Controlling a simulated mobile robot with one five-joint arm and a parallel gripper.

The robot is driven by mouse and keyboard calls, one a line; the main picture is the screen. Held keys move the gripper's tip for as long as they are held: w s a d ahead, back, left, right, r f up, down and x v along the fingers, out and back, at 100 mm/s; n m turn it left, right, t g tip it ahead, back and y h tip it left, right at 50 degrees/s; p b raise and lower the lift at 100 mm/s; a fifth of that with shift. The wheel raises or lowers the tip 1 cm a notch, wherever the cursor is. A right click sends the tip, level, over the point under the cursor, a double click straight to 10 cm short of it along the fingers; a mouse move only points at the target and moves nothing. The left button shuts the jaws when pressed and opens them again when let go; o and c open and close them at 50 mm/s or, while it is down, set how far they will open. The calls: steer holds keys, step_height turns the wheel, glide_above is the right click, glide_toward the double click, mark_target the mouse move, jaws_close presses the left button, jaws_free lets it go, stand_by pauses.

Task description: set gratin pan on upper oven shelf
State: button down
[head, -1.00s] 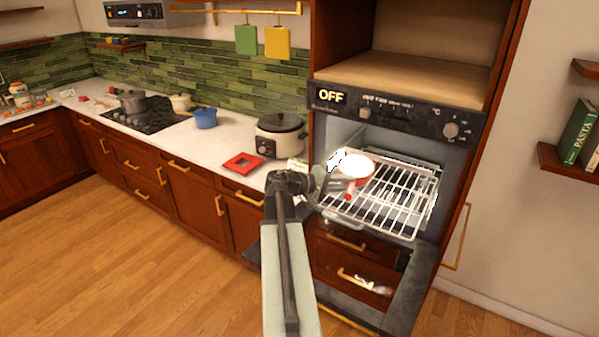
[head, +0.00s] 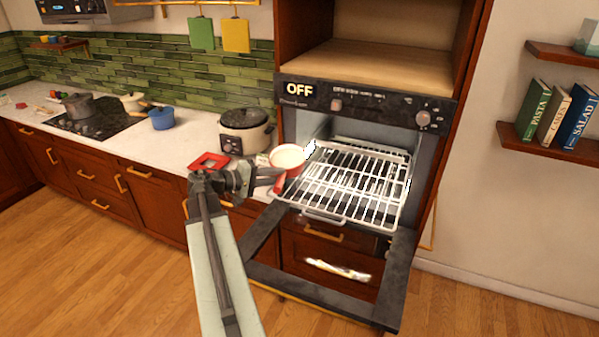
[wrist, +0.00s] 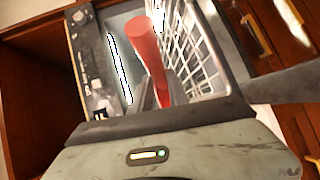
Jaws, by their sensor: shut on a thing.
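The gratin pan (head: 287,157), red outside and pale inside, is held up at the front left of the oven opening, its red handle pointing down toward the viewer. My gripper (head: 258,180) is at the pan's left, shut on it; the exact grip is hard to make out. In the wrist view, a red handle (wrist: 150,62) stands out in front of the oven. The oven's wire shelf (head: 330,190) is pulled out and looks empty. The pan appears just left of this shelf, apart from it. Dark slats show beneath the shelf wires.
The oven door (head: 392,285) hangs open below the shelf. A control panel (head: 370,103) reading OFF runs above the opening. On the counter (head: 120,143) left of the oven stand a slow cooker (head: 245,130) and a red square trivet (head: 208,162).

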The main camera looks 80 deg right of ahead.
steer(key=s+a+r+m+g+y+p, duration=0.3)
steer(key=s+a+r+y, duration=0.1)
steer(key=s, duration=0.5)
step_height(320, 180, down, 7)
steer(key=b, duration=0.7)
steer(key=shift+a+f+b, duration=0.1)
steer(key=shift+f+b, duration=0.45)
steer(key=shift+b, duration=0.15)
steer(key=c, duration=1.2)
jaws_free()
steer(key=shift+w, duration=0.1)
